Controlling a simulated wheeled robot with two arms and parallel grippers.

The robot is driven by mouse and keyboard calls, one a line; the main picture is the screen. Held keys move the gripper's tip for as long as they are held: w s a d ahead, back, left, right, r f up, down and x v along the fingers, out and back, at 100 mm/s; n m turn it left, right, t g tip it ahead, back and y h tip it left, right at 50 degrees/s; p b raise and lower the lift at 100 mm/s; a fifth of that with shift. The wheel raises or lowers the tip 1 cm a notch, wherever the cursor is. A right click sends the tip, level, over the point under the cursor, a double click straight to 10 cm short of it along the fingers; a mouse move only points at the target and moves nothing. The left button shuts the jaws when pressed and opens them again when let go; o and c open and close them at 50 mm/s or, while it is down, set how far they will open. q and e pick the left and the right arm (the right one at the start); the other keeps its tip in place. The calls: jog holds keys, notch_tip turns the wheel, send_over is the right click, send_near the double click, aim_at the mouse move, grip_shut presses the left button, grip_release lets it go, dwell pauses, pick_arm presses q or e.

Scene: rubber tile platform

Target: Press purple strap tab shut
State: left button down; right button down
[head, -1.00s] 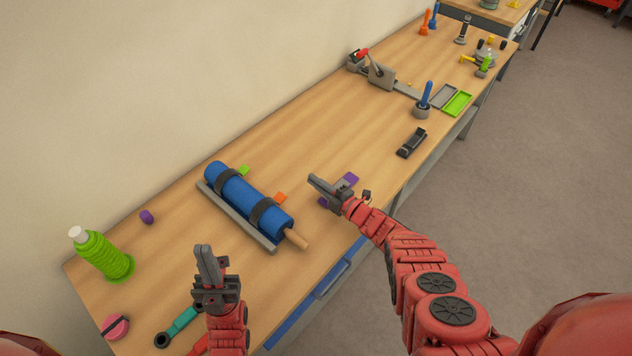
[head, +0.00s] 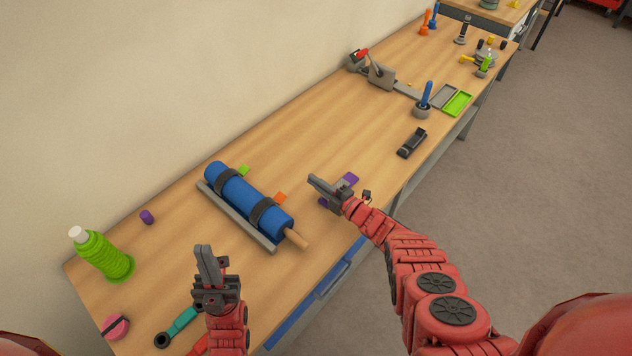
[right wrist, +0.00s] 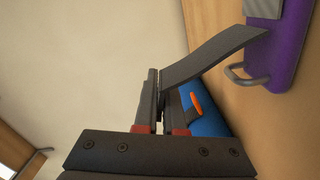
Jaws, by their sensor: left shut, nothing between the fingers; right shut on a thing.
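A purple plate (head: 350,179) lies on the bench to the right of the blue roll, partly hidden by my right gripper (head: 313,181). In the right wrist view the purple plate (right wrist: 288,50) carries a grey block and a metal loop (right wrist: 240,78). A dark grey strap (right wrist: 212,56) rises from beside the plate into my right gripper (right wrist: 157,80), which is shut on its end. The strap end is held above the plate. My left gripper (head: 204,250) is shut and empty, pointing up in front of the blue roll.
The blue roll (head: 228,187) with two black straps, a green tab (head: 243,170) and an orange tab (head: 280,198) sits on a grey base.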

jog(key=shift+d, duration=0.1)
dwell(0.3)
jog(key=shift+w+d+r+m+b, duration=0.2)
jog(key=shift+w+d+m+b, duration=0.4)
jog(key=shift+m+b, duration=0.3)
jog(key=shift+w+d+r+m+b, duration=0.2)
jog(key=shift+w+d+m+b, duration=0.45)
jog(key=shift+m, duration=0.4)
jog(key=shift+w+d+r+m+b, duration=0.2)
jog(key=shift+w+d+m+b, duration=0.3)
jog(key=shift+m+b, duration=0.45)
jog(key=c, duration=1)
grip_release()
jog(key=shift+w, duration=0.1)
jog(key=shift+d, duration=0.1)
jog(key=v, duration=1.7)
